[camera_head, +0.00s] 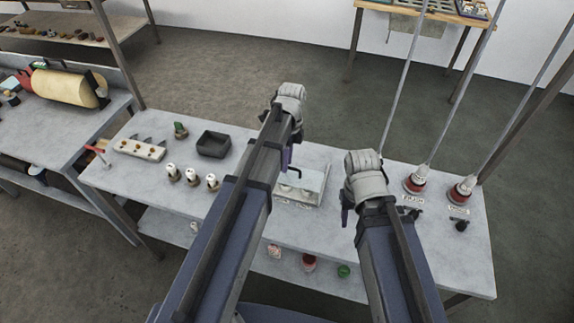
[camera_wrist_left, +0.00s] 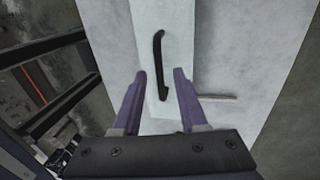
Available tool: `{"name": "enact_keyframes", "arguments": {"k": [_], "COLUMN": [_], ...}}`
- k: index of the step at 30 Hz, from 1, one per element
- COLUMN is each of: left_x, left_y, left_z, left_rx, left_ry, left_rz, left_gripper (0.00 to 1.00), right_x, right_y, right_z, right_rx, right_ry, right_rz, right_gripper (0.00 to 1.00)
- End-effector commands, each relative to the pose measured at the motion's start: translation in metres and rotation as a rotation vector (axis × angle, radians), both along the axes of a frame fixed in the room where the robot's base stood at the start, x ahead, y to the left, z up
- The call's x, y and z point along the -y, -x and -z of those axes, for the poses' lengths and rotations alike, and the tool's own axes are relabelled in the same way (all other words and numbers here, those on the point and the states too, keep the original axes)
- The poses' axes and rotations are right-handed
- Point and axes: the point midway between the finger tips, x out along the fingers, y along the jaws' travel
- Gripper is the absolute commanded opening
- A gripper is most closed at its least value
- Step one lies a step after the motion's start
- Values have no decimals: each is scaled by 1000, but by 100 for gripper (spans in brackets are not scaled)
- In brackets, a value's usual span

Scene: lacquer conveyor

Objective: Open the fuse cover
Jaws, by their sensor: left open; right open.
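The fuse cover (camera_head: 312,180) is a pale, box-like panel on the grey table, partly hidden behind my left arm in the head view. In the left wrist view a pale panel (camera_wrist_left: 174,28) carries a black bar handle (camera_wrist_left: 158,62). My left gripper (camera_head: 288,160) is over the cover's left part. Its open fingers (camera_wrist_left: 160,80) point at the handle, which shows in the gap between them; I cannot tell whether they touch it. My right gripper (camera_head: 345,218) is open and empty, to the right of the cover above the table's front part.
The table (camera_head: 110,180) also holds a dark tray (camera_head: 213,144), a white block with knobs (camera_head: 139,149), several white-topped pieces (camera_head: 191,177) and a green item (camera_head: 180,130). Two red-and-white fittings with rods (camera_head: 415,184) stand at right. A lower shelf holds jars (camera_head: 309,263).

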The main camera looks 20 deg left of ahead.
Motion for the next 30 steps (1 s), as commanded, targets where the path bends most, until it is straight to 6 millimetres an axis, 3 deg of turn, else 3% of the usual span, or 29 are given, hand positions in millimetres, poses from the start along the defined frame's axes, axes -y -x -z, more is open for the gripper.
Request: {"name": "enact_keyframes", "arguments": {"k": [7, 18, 30], "left_x": [0, 0, 0], "left_y": [0, 0, 0], "left_z": [0, 0, 0], "left_rx": [0, 0, 0], "left_ry": [0, 0, 0], "left_rz": [0, 0, 0], "left_gripper": [42, 1, 0], "right_x": [0, 0, 0], "right_y": [0, 0, 0], "right_z": [0, 0, 0], "right_rx": [0, 0, 0], "right_ry": [0, 0, 0], "right_rz": [0, 0, 0], "right_gripper": [50, 50, 50]}}
